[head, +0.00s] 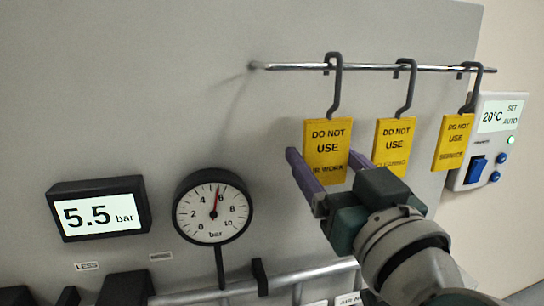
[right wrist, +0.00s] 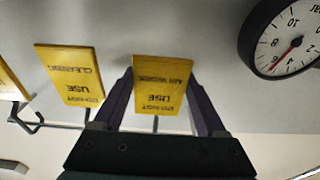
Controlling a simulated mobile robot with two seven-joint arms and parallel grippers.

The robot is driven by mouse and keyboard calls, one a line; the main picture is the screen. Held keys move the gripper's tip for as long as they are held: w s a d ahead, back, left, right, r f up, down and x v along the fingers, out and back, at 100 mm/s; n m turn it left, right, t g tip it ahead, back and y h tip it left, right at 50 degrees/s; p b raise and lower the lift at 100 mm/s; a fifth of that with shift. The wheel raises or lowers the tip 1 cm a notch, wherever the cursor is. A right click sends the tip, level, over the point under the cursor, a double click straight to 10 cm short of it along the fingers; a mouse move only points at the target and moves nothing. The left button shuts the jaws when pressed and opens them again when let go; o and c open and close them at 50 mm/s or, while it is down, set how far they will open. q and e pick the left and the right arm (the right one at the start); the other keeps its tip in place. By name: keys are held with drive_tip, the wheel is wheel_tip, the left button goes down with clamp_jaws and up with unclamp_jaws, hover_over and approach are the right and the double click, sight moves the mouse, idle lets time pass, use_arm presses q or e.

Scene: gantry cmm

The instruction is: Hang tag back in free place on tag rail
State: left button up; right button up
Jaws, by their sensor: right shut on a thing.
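The tag rail (head: 290,66) is a thin shiny bar along the top of the grey panel. The left yellow DO NOT USE tag (head: 327,130) is between the purple fingers of my right gripper (head: 324,164), which is shut on it. Its dark hook (head: 335,95) crosses the rail; I cannot tell whether it rests on it. Two more yellow tags, the middle one (head: 393,135) and the right one (head: 454,140), hang to its right. The right wrist view shows the held tag (right wrist: 162,85) upside down between the fingers. My left gripper is not in view.
The rail is bare left of the held tag. A pressure dial (head: 213,207) and a digital 5.5 bar display (head: 98,210) stand below left. A thermostat box (head: 490,140) is at the far right. A pipe (head: 240,285) runs along the bottom.

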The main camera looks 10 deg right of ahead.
drive_tip(key=o, duration=1)
drive_tip(key=s+a+f+n+g+y+p, duration=0.1)
drive_tip(key=s+f+n+g+y, duration=0.2)
drive_tip(key=s, duration=0.4)
drive_tip(key=s+a+f+g+p, duration=0.1)
drive_tip(key=s+a+f+g, duration=0.15)
drive_tip(key=s+g, duration=0.35)
drive_tip(key=s+d+f+g+h+p, duration=0.1)
drive_tip(key=s+d+g, duration=0.1)
drive_tip(key=s, duration=0.2)
drive_tip(key=s+d+f+m+g+h+p, duration=0.1)
drive_tip(key=s+d+g, duration=0.1)
drive_tip(key=s+d, duration=0.1)
drive_tip(key=s+d+f+g+h+p, duration=0.1)
drive_tip(key=s+d+g+p, duration=0.1)
drive_tip(key=s, duration=0.4)
drive_tip(key=shift+d+f+g, duration=0.2)
drive_tip(key=shift+f+g, duration=0.15)
drive_tip(key=shift+g, duration=0.15)
